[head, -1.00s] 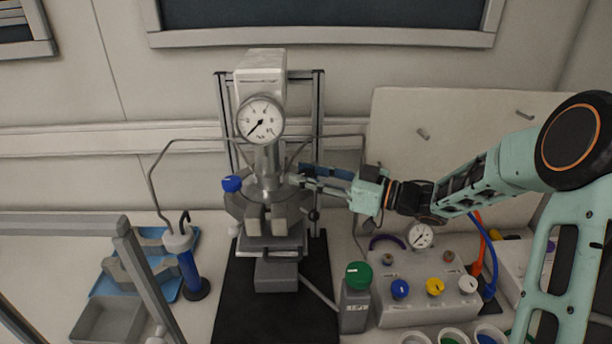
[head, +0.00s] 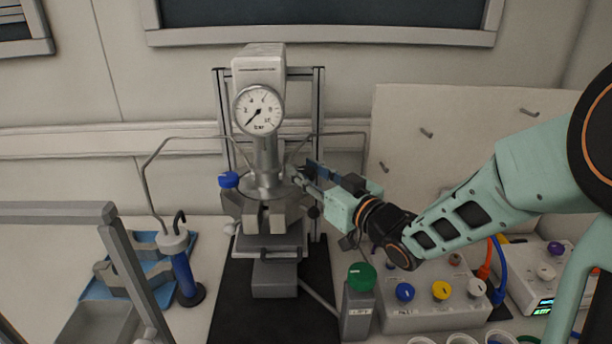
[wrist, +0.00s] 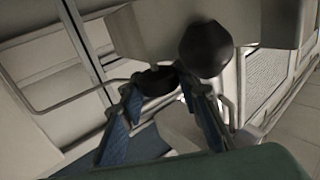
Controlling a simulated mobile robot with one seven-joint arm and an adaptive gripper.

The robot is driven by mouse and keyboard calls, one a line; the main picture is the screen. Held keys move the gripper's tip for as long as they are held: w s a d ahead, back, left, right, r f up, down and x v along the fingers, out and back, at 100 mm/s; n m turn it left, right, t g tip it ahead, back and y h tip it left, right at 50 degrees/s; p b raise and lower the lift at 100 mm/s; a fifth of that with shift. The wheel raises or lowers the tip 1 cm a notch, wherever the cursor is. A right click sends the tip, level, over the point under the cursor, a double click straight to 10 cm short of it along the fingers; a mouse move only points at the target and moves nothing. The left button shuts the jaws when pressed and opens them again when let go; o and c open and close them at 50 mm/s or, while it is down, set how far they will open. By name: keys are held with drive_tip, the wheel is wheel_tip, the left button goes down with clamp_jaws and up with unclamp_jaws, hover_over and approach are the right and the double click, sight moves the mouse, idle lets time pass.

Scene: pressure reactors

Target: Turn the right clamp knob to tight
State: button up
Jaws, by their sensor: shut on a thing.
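The reactor (head: 266,215) stands upright with a round gauge on top. My gripper (head: 301,176) reaches in from the right to the right side of its clamp ring. In the wrist view, my blue-padded fingers (wrist: 160,84) are closed around a dark round knob (wrist: 155,79), the right clamp knob. In the head view the fingers hide that knob. A black ball (wrist: 205,48) shows just beside the fingers in the wrist view. The knob's marking and how tight it is cannot be read.
A blue knob (head: 229,180) sits on the reactor's left side. A thin pipe (head: 345,134) runs behind the gripper. A blue tray (head: 90,290) lies at the left.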

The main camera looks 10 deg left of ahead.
idle(0.4)
drive_tip(key=o, duration=1.2)
drive_tip(key=shift+r+n+g+y+p, duration=0.15)
drive_tip(key=shift+n+g+y+p, duration=0.2)
drive_tip(key=shift+p, duration=0.2)
